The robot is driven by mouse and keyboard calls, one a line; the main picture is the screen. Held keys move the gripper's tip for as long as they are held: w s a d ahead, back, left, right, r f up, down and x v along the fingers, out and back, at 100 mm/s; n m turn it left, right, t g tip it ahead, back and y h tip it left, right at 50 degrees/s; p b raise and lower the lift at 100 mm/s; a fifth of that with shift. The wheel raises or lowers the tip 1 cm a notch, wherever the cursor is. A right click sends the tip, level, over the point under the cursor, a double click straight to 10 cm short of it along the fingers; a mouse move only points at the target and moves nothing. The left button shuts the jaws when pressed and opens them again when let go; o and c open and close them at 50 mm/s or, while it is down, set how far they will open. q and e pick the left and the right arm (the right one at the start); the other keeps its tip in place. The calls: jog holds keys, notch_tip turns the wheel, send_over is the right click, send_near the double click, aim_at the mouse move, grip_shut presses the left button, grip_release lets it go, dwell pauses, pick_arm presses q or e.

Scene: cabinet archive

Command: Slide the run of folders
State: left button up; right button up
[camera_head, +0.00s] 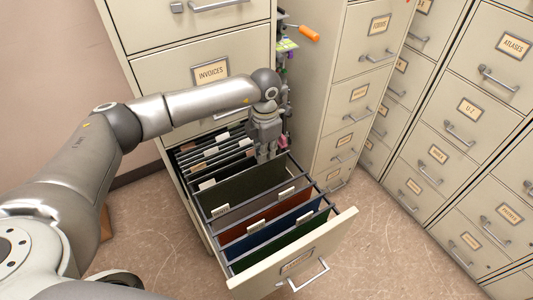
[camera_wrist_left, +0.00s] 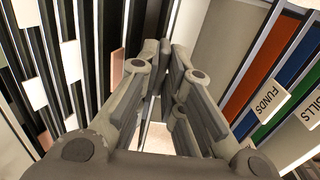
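The run of folders stands in an open drawer (camera_head: 341,228). Dark folders with white tabs (camera_head: 215,148) are packed close together at the back. A green folder (camera_head: 243,187), a red-brown one (camera_head: 265,215), a blue one (camera_head: 272,238) and another green one stand spaced out towards the front. My left gripper (camera_head: 265,157) reaches down into the drawer at the right side, between the packed folders and the front ones. In the left wrist view the fingers (camera_wrist_left: 165,58) are together, with no folder visible between them. My right gripper is out of view.
The cabinet's closed INVOICES drawer (camera_head: 205,73) is above the open one. A neighbouring cabinet (camera_head: 345,100) stands close on the right, with small items, including an orange-handled tool (camera_head: 309,33), beside it. More cabinets (camera_head: 470,120) line the right. The floor (camera_head: 385,240) is clear.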

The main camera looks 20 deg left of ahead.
pick_arm(q)
jog(key=o, duration=0.5)
jog(key=shift+c, duration=0.2)
jog(key=shift+r, duration=0.1)
notch_tip(320, 180, up, 12)
dwell(0.4)
